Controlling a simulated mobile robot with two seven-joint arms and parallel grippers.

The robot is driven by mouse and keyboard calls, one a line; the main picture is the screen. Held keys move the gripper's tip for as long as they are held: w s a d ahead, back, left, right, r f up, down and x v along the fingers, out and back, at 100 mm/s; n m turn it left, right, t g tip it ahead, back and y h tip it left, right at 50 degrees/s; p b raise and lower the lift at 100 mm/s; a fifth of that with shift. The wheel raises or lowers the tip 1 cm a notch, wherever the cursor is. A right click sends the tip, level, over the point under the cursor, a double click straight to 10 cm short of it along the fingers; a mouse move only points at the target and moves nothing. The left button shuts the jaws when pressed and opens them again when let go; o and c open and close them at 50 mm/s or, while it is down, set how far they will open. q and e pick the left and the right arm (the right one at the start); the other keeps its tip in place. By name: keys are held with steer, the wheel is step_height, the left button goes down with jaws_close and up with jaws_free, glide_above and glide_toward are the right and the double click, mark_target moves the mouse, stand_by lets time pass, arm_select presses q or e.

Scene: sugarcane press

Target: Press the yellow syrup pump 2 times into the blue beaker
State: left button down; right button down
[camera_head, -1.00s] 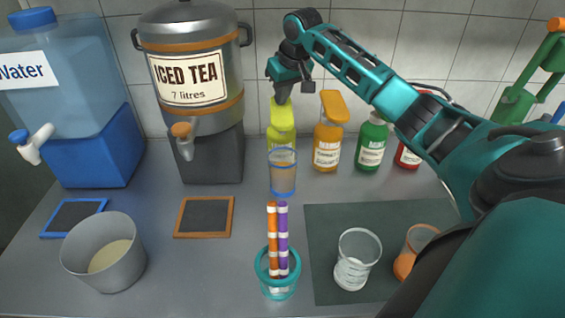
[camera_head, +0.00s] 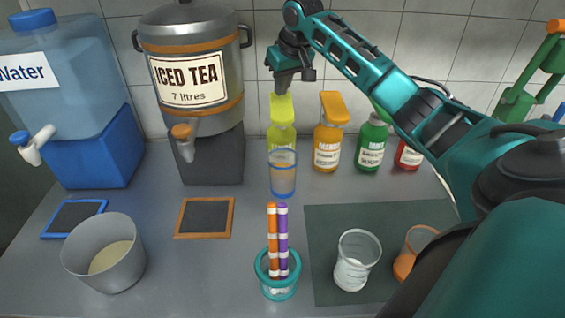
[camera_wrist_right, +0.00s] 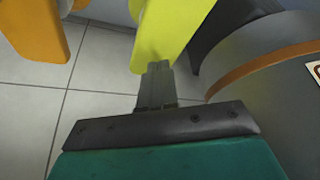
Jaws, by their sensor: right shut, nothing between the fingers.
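The yellow syrup pump (camera_head: 281,128) stands at the back, and its broad yellow head (camera_head: 282,108) is up. The head also shows in the right wrist view (camera_wrist_right: 168,32). The clear beaker with blue rims (camera_head: 283,180) stands directly in front of the pump and hides its lower part; what it holds is hard to tell. My right gripper (camera_head: 284,90) is shut and empty, pointing down at the top of the yellow head. In the wrist view its fingertips (camera_wrist_right: 157,68) are close to the head; I cannot tell whether they touch. My left gripper is not in view.
Orange (camera_head: 328,145), green (camera_head: 371,148) and red (camera_head: 408,157) bottles stand right of the yellow pump. The iced tea urn (camera_head: 190,65) stands close on its left. A teal-rimmed holder with coloured sticks (camera_head: 277,288) and a glass (camera_head: 356,262) are nearer.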

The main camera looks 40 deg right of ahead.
mark_target(282, 101)
steer(key=shift+f, duration=0.1)
steer(key=shift+f, duration=2.05)
steer(key=shift+r, duration=2.15)
step_height(282, 101, up, 6)
